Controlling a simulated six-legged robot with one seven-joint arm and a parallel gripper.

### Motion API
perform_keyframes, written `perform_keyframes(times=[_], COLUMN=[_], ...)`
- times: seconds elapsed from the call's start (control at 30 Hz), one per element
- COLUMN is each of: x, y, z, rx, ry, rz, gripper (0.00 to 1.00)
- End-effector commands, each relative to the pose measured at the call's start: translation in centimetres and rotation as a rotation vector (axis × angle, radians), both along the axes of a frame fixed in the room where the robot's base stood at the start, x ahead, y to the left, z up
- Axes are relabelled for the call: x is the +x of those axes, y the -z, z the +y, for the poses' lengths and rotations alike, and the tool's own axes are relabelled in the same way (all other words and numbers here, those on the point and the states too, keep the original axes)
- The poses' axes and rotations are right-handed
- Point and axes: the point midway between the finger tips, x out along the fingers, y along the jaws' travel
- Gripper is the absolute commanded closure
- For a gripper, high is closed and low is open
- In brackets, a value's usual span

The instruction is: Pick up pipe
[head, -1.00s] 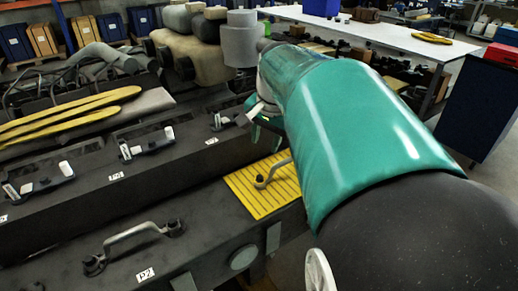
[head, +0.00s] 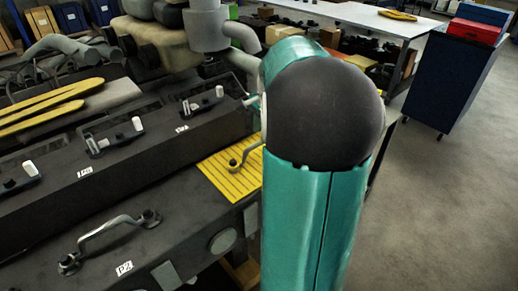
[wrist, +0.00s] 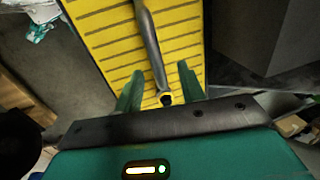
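A grey bent pipe (head: 247,154) lies on a yellow ribbed mat (head: 217,175) in the head view, partly hidden behind my arm. In the wrist view the pipe (wrist: 150,45) runs from the top edge down to a dark-holed end on the yellow mat (wrist: 105,50). My gripper (wrist: 160,88) is open, with a green finger on each side of the pipe's lower end in the picture. I see gaps between the fingers and the pipe. How far above the pipe the fingertips are, I cannot tell. In the head view my arm hides the gripper.
Clamps with white handles (head: 137,125) line the raised block. A white table (head: 365,18) and a dark cabinet (head: 440,85) stand behind. Floor at the right is clear.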

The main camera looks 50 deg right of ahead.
Motion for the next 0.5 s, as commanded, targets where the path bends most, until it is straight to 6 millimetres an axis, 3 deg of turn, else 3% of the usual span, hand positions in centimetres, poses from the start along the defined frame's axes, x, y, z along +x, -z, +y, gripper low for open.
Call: perform_keyframes(times=[0.3,0.5], x=[0.5,0.7], y=[4.3,5.0], z=[0.6,0.5], rx=[0.002,0.000], ry=[0.000,-0.001], rz=[0.002,0.000], gripper=[0.61,0.61])
